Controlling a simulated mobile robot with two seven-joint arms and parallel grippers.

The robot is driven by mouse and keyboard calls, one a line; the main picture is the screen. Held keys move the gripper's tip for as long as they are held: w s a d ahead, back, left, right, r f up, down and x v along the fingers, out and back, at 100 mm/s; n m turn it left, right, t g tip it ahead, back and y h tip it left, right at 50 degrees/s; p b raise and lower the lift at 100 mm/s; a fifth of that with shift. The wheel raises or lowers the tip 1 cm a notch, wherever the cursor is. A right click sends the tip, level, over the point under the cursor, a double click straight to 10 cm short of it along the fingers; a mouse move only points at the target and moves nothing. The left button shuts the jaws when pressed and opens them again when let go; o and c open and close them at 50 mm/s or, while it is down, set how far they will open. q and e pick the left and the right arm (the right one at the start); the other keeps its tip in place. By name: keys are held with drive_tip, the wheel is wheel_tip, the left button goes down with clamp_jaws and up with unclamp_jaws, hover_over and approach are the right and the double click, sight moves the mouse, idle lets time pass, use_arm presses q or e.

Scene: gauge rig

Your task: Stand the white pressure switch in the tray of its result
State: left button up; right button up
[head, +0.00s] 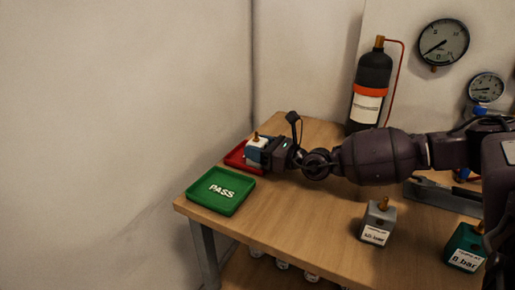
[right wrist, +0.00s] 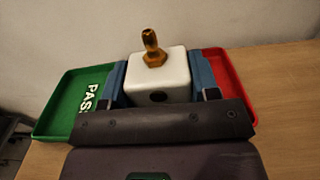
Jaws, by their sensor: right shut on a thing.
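My right gripper (head: 262,150) is shut on the white pressure switch (head: 257,142), a white block with a brass fitting on top. In the right wrist view the white switch (right wrist: 160,78) sits upright between the blue-grey fingers. The red tray (head: 234,158) is partly hidden behind the gripper and switch; its lettering is not visible. The green tray (head: 207,203), marked PASS, lies nearer the table's front left corner. In the right wrist view the green tray (right wrist: 62,100) is left and the red tray (right wrist: 238,92) right. I cannot tell whether the switch touches a tray. My left gripper is out of view.
A grey switch (head: 378,222) and a green switch (head: 466,246) stand on the wooden table (head: 300,232) at the front right. A black cylinder (head: 373,78) stands at the back. A large gauge (head: 443,44) and a smaller gauge (head: 486,87) are at the upper right. The table's middle is clear.

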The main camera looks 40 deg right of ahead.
drive_tip(key=shift+f, duration=0.2)
drive_tip(key=o, duration=1)
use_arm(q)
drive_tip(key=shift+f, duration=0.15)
use_arm(e)
drive_tip(key=shift+o, duration=0.2)
drive_tip(key=shift+r, duration=0.25)
drive_tip(key=shift+s+d, duration=0.1)
drive_tip(key=shift+s, duration=0.1)
drive_tip(key=p+v, duration=0.3)
drive_tip(key=v, duration=0.6)
drive_tip(key=shift+s+d+r, duration=0.1)
drive_tip(key=shift+s+d, duration=0.05)
drive_tip(key=shift+s, duration=0.25)
drive_tip(key=shift+s+d+f, duration=0.2)
drive_tip(key=shift+s+d, duration=0.1)
drive_tip(key=shift+s, duration=0.5)
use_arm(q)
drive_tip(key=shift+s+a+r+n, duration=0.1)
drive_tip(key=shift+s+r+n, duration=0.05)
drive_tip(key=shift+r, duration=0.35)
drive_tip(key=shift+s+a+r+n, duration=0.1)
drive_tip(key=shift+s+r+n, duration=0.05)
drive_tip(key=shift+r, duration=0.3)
